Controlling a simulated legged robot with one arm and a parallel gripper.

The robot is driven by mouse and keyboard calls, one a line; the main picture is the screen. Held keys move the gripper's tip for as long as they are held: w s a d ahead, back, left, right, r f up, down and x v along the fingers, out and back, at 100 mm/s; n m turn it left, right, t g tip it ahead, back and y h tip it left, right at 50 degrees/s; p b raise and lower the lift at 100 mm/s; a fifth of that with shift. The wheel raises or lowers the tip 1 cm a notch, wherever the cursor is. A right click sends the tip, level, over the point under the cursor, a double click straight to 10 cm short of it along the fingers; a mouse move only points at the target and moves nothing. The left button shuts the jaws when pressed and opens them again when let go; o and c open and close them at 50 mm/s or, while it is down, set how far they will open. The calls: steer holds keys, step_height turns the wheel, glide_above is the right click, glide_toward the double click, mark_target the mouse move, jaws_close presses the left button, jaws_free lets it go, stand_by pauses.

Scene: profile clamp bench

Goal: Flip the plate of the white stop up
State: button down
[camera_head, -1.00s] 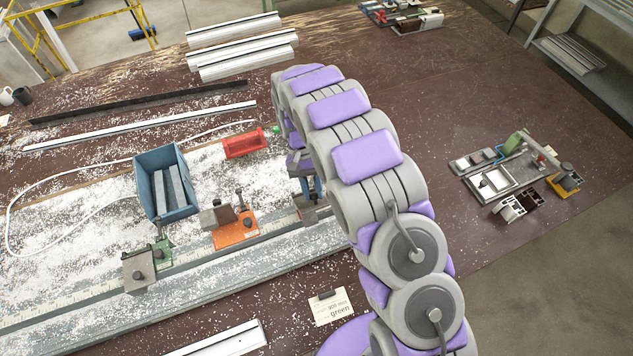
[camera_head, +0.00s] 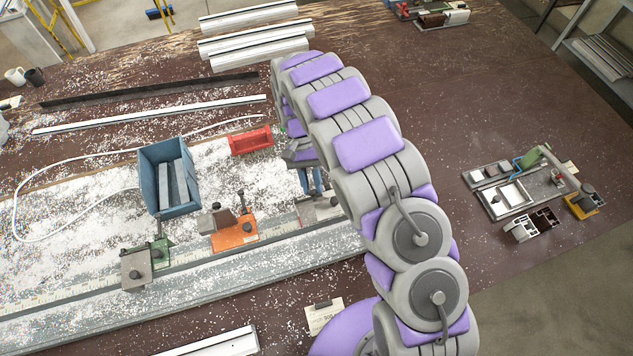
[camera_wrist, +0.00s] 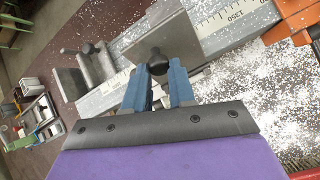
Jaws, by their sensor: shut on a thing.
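The white stop (camera_head: 327,208) sits on the rail at the right, partly hidden by my arm in the head view. In the wrist view its pale grey plate (camera_wrist: 178,40) stands just beyond my fingertips, with a dark round knob (camera_wrist: 157,60) in front of it. My gripper (camera_wrist: 160,73) has its blue fingers on both sides of this knob, shut on it. In the head view my gripper (camera_head: 311,183) shows only in part beside my arm. How far the plate is tilted is hard to tell.
An orange stop (camera_head: 236,237) and a green stop (camera_head: 160,252) sit left along the rail (camera_head: 200,275). A blue bin (camera_head: 152,185) with grey bars and a red tray (camera_head: 250,141) stand behind. White chips litter the bench. Fixtures (camera_head: 512,192) lie at the right.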

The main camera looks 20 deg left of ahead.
steer(key=shift+w+a+f+p, duration=0.2)
steer(key=shift+w+a+f, duration=0.1)
steer(key=shift+w+a, duration=0.3)
steer(key=shift+w+a+f+p, duration=0.15)
steer(key=shift+w+a+f, duration=0.15)
steer(key=shift+w+a, duration=0.3)
steer(key=c, duration=1.8)
jaws_free()
steer(key=shift+w, duration=0.15)
steer(key=o, duration=0.3)
steer(key=shift+s+a, duration=0.3)
steer(key=shift+a, duration=0.05)
steer(key=shift+o, duration=0.9)
steer(key=shift+a, duration=0.1)
steer(key=shift+o, duration=0.8)
steer(key=shift+w, duration=0.1)
steer(key=shift+o, duration=1.1)
steer(key=shift+d, duration=0.55)
steer(key=d+p+v, duration=0.1)
steer(key=p+v, duration=1.1)
steer(key=p, duration=0.2)
steer(key=shift+r, duration=0.15)
